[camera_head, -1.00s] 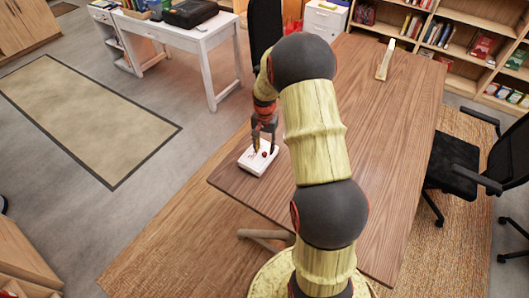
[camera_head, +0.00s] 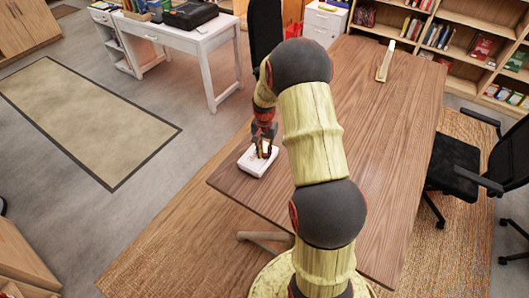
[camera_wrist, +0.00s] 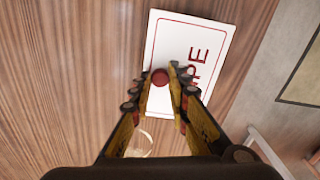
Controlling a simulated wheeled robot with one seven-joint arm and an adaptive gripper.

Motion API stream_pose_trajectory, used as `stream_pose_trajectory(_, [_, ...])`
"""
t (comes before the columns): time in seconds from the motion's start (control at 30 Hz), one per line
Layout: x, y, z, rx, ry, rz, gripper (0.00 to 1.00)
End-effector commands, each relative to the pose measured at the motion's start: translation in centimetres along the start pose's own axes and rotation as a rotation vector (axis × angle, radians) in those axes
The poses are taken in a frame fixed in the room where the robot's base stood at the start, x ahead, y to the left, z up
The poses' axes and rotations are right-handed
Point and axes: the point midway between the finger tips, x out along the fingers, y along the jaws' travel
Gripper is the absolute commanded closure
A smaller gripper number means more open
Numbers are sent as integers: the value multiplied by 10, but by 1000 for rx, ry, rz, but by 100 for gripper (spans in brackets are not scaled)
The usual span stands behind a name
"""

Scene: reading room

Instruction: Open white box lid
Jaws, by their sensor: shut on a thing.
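The white box (camera_head: 253,166) sits near the left corner of the wooden table. In the wrist view its white lid (camera_wrist: 196,32) shows a red border line and red letters, partly covered by my fingers. A round red knob (camera_wrist: 160,77) stands on the lid. My gripper (camera_head: 265,156) points down over the box, and its fingertips (camera_wrist: 163,76) are shut on the knob, one on each side. In the head view the knob is hidden by the fingers. I cannot tell whether there is a gap between lid and box.
The wooden table (camera_head: 385,130) is mostly clear, with a pale wooden object (camera_head: 385,62) at its far end. A black office chair (camera_head: 465,165) stands at the right. A white desk (camera_head: 195,38) is at the back left, and bookshelves (camera_head: 450,35) line the back right.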

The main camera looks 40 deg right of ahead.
Motion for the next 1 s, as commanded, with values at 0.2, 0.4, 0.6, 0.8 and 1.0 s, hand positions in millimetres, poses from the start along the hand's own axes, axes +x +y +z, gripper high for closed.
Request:
stream_pose_trajectory(0.2, [0,0,0,0,0,0,100])
stream_pose_trajectory(0.4, [0,0,0,0,0,0,100])
stream_pose_trajectory(0.6, [0,0,0,0,0,0,100])
stream_pose_trajectory(0.8, [-1,4,1,1,0,0,100])
stream_pose_trajectory(1.0, [-2,46,9,5,-1,1,100])
